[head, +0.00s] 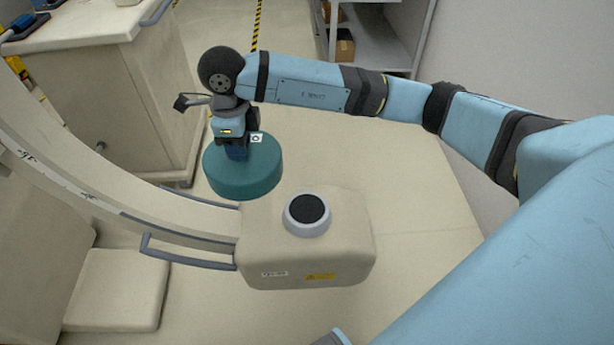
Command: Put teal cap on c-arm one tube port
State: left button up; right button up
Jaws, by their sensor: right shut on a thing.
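The teal cap (243,174) is a wide, round disc. My right gripper (238,152) is above it and shut on its top, holding it up behind and to the left of the port. The tube port (307,209) is a dark round opening with a grey ring on top of the beige c-arm tube housing (310,262). The port is uncovered, and the cap is apart from it. The gripper's fingertips are partly hidden by the wrist and the cap. My left gripper is not in view.
The curved c-arm (110,190) with grey handle rails (190,261) runs in from the left to the housing. A beige cart (150,80) stands at the back left. A shelf with boxes (344,46) stands at the back. Floor right of the housing is clear.

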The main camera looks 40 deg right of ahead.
aim_at(271, 147)
jog(key=d+f+m+b, duration=0.1)
jog(key=d+m, duration=0.1)
jog(key=m, duration=0.2)
jog(key=s+d+m+b, duration=0.1)
jog(key=d+m, duration=0.1)
jog(key=m, duration=0.1)
jog(key=s+d+f+m+b, duration=0.1)
jog(key=d+m, duration=0.1)
jog(key=m, duration=0.2)
jog(key=shift+f+m, duration=0.3)
jog(key=s+d+f+m+b, duration=0.25)
jog(key=d+m, duration=0.45)
jog(key=m, duration=0.7)
notch_tip(271, 147, down, 14)
jog(key=b, duration=0.3)
jog(key=shift+s+d+r+b, duration=0.1)
jog(key=shift+s+r+b, duration=0.1)
jog(key=shift+b, duration=0.1)
notch_tip(271, 147, down, 4)
jog(key=shift+b, duration=0.5)
jog(key=shift+f, duration=0.8)
jog(key=o, duration=1)
jog(key=shift+c, duration=0.2)
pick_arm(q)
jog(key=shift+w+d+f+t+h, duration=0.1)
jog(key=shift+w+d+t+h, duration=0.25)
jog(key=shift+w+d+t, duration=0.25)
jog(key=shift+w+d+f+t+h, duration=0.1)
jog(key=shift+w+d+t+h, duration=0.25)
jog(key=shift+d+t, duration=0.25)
